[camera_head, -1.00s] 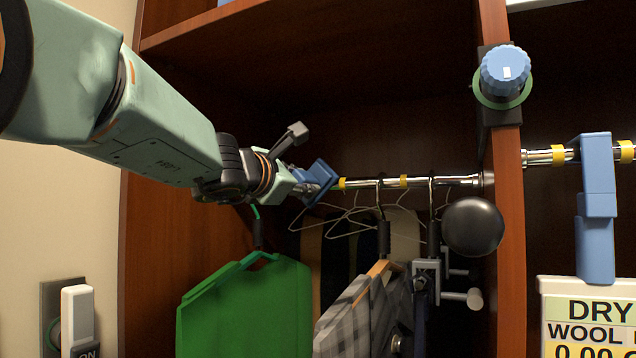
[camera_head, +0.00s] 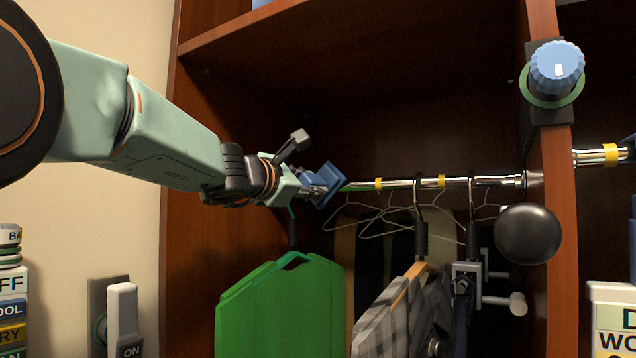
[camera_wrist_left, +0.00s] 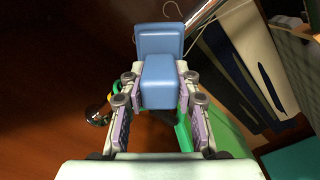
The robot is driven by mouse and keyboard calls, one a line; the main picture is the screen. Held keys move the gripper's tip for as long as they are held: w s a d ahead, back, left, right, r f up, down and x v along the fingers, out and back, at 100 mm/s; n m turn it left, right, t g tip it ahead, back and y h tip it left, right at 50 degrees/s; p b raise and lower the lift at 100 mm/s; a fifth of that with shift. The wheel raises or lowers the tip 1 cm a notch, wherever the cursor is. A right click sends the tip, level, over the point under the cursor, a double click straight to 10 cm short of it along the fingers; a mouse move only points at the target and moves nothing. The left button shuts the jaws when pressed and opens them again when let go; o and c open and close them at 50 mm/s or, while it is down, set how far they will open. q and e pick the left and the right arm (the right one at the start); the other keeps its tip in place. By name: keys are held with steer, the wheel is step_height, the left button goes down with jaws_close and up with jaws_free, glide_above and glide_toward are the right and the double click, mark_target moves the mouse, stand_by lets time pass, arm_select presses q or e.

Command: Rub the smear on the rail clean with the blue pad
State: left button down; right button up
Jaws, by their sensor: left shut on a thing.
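My left gripper (camera_head: 308,190) is shut on the blue pad (camera_head: 329,184) at the left end of the visible chrome rail (camera_head: 405,184). In the left wrist view the pad's block (camera_wrist_left: 160,82) sits between the fingers, its broad face beyond, close to the rail (camera_wrist_left: 207,14). I cannot tell whether pad and rail touch. A greenish streak (camera_head: 357,187) shows on the rail just right of the pad; I cannot tell whether it is the smear or a reflection. The rail left of the pad is hidden. My right gripper is not in view.
A green garment (camera_head: 280,308) and a plaid garment (camera_head: 397,318) hang below the rail, with several wire hangers between. A black knob (camera_head: 528,233) and a grey clamp (camera_head: 467,275) are at the right. A wooden upright (camera_head: 560,250) bounds the bay.

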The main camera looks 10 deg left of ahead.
arm_select(q)
steer(key=shift+s+a+f+b, duration=0.1)
steer(key=shift+s+a+b, duration=0.1)
steer(key=shift+s+b, duration=0.5)
steer(key=b+v, duration=0.1)
steer(key=v, duration=0.2)
steer(key=shift+s+a, duration=0.1)
steer(key=shift+s+a+b, duration=0.2)
steer(key=shift+s+b, duration=0.3)
steer(key=shift+s, duration=0.05)
steer(key=shift+a, duration=0.15)
